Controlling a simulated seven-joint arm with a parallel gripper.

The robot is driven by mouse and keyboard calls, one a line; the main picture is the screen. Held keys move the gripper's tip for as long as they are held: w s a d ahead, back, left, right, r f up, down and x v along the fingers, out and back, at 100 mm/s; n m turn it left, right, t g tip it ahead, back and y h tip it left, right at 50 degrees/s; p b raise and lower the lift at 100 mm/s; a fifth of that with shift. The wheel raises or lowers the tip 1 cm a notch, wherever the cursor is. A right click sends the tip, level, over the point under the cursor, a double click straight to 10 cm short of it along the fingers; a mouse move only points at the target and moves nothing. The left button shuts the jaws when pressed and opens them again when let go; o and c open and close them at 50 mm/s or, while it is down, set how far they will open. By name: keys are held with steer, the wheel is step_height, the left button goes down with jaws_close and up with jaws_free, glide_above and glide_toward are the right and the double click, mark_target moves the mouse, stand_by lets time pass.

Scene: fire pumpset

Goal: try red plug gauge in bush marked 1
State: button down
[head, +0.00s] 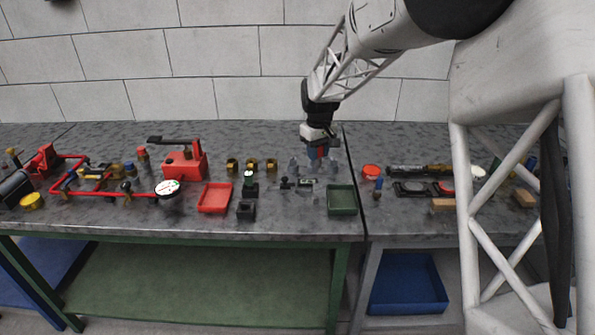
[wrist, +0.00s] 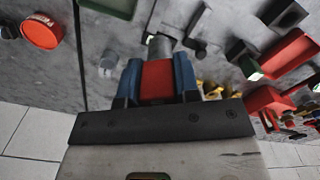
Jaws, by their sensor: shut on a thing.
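My gripper (head: 318,152) is over the bench just left of the seam between the two bench tops. In the wrist view its blue fingers (wrist: 157,80) are shut on the red handle of the plug gauge (wrist: 157,77). A grey cylinder (wrist: 160,46) shows beyond the handle; I cannot tell whether it is the gauge's pin or a thing behind it. Small grey pieces (head: 293,165) stand on the bench close by the gripper. Several brass pieces (head: 252,165) stand in a row to the left. No number 1 is readable, so I cannot tell which is the bush.
A green tray (head: 341,200) lies in front of the gripper, and a red tray (head: 214,198) further left. A small metal fixture (head: 297,184) and black blocks (head: 246,208) stand between them. A red round tin (head: 371,172) is to the right. Red pump piping fills the left.

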steer(key=w+d+r+m, duration=0.1)
steer(key=w+d, duration=0.2)
steer(key=w, duration=0.3)
steer(key=w+d+r+m, duration=0.2)
steer(key=w+d, duration=0.1)
steer(key=w, duration=0.2)
steer(key=w+a+f+n, duration=0.1)
steer(key=a+n, duration=0.3)
steer(key=a, duration=0.6)
steer(key=w+a+f+n, duration=0.2)
steer(key=a+n, duration=0.3)
steer(key=a, duration=0.4)
steer(key=w+a+f+n, duration=0.2)
steer(key=a+n, duration=0.3)
steer(key=a, duration=0.5)
steer(key=shift+a+f, duration=0.3)
steer(key=shift+f, duration=0.5)
steer(key=shift+f, duration=0.15)
steer(key=shift+f, duration=2.05)
steer(key=shift+f, duration=0.6)
steer(key=shift+r, duration=1.4)
